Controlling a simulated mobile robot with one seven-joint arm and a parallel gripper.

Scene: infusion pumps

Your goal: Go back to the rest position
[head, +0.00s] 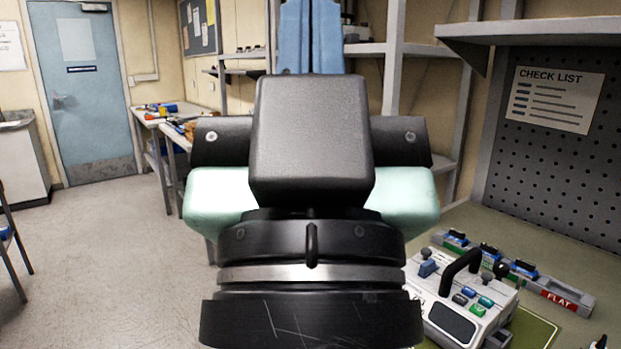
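My gripper (312,140) fills the middle of the head view, seen from behind as a black housing at the end of my arm. Its fingertips are hidden, so I cannot tell whether it is open or shut, or whether it holds anything. A white infusion pump (447,318) with a black carry handle, a dark screen and coloured buttons sits at the lower right on the workbench (480,222). My arm hides part of its left side.
A grey tray (583,304) labelled "FLAT" with several blue-and-black pieces lies behind the pump, near a pegboard (560,150) with a check list (555,97). A shelf (540,30) overhangs the bench. A side table (150,122) stands back left; the floor (90,260) at left is open.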

